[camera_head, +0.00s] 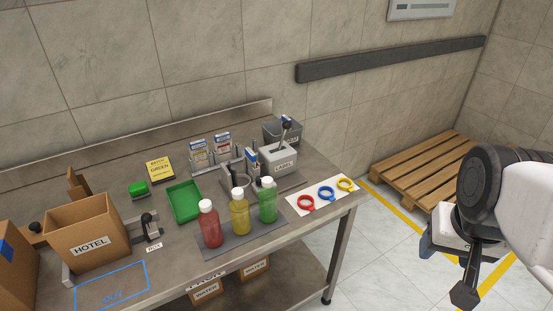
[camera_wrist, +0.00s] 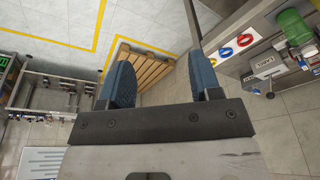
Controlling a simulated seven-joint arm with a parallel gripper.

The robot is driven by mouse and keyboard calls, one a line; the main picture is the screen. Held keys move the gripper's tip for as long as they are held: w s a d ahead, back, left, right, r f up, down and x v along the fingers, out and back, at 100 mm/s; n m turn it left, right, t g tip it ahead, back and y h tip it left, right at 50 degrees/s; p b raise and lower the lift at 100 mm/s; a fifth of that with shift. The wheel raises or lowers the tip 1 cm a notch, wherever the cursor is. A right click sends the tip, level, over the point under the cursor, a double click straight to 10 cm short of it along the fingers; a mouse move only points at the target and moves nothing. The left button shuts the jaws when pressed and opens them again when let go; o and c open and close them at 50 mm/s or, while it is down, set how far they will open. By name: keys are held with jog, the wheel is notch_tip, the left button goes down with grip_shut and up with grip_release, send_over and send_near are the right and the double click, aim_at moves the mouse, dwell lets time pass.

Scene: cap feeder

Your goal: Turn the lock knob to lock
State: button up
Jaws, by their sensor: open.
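A small grey bracket with a black knob (camera_head: 147,219) stands on the bench behind the BOX label, right of the HOTEL carton (camera_head: 88,234). A second dark knob (camera_head: 36,228) shows left of that carton, partly hidden. A grey LABEL unit (camera_head: 278,159) with a black-tipped lever stands at the back right. I cannot tell which is the lock knob, or how it is turned. My gripper (camera_wrist: 161,82) is open and empty in the wrist view, with blue pads apart. My arm hangs right of the bench in the head view, well away from these knobs.
Red (camera_head: 209,224), yellow (camera_head: 239,211) and green (camera_head: 267,200) bottles stand on a grey mat. A green tray (camera_head: 184,202) and coloured rings (camera_head: 326,193) lie nearby. A wooden pallet (camera_head: 417,170) is on the floor behind my arm. Free floor separates my arm from the bench.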

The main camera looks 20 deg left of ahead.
jog(key=w+a+f+m+y, duration=0.1)
jog(key=w+a+m, duration=0.3)
jog(key=w, duration=0.3)
jog(key=w+a+m, duration=0.4)
jog(key=w+m, duration=0.1)
jog(key=w, duration=0.2)
jog(key=m+y, duration=0.2)
jog(key=m, duration=1.6)
send_near(260, 178)
jog(key=f, duration=0.1)
jog(key=shift+s+a+f+m+t, duration=0.1)
jog(key=shift+a+f+m+t, duration=0.2)
jog(key=shift+f+m+t, duration=0.15)
jog(key=shift+f, duration=0.1)
jog(key=shift+x, duration=3.7)
